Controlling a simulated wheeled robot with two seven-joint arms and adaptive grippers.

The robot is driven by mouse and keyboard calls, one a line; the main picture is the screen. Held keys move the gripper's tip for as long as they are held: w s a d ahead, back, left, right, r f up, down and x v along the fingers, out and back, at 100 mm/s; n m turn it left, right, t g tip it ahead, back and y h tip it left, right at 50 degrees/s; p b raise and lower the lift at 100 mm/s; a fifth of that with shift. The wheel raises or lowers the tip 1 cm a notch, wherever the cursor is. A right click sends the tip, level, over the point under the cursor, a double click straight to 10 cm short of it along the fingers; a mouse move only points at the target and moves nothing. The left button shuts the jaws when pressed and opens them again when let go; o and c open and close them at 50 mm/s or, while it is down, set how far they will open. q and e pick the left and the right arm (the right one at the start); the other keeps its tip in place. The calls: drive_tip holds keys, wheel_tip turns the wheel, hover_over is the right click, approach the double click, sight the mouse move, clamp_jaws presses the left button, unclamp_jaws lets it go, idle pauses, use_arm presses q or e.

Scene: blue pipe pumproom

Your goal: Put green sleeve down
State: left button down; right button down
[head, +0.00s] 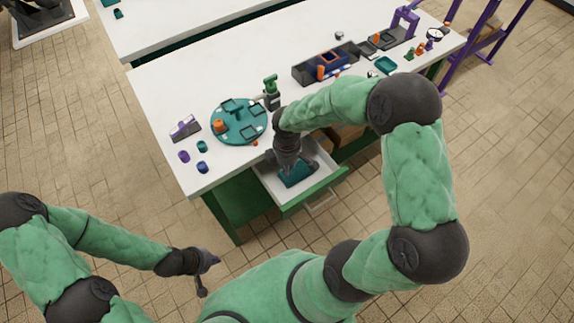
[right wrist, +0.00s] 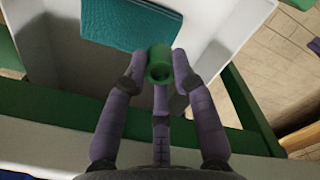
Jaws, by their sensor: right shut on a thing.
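The green sleeve (right wrist: 159,64) is a short hollow tube in the right wrist view. My right gripper (right wrist: 160,75) has its purple-grey fingers closed around it, with the open end facing the camera. In the head view my right gripper (head: 286,163) points down over the open drawer (head: 318,190), which has a white inside and a green front. A teal mat (head: 297,173) lies in the drawer and also shows beyond the sleeve in the wrist view (right wrist: 125,27). I cannot make out the sleeve in the head view. My left gripper (head: 207,275) is empty, fingers apart, away from the table.
The white table (head: 170,90) carries a round teal tray (head: 226,137) with small parts, a purple-and-white block (head: 185,128), several small cups, and a green fixture (head: 271,90). A dark organizer (head: 325,65) stands farther back. The drawer walls surround my right gripper.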

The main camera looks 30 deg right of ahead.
drive_tip(key=shift+f, duration=0.55)
drive_tip(key=c, duration=1.3)
unclamp_jaws()
drive_tip(key=shift+r+p, duration=2.55)
drive_tip(key=shift+r, duration=4.1)
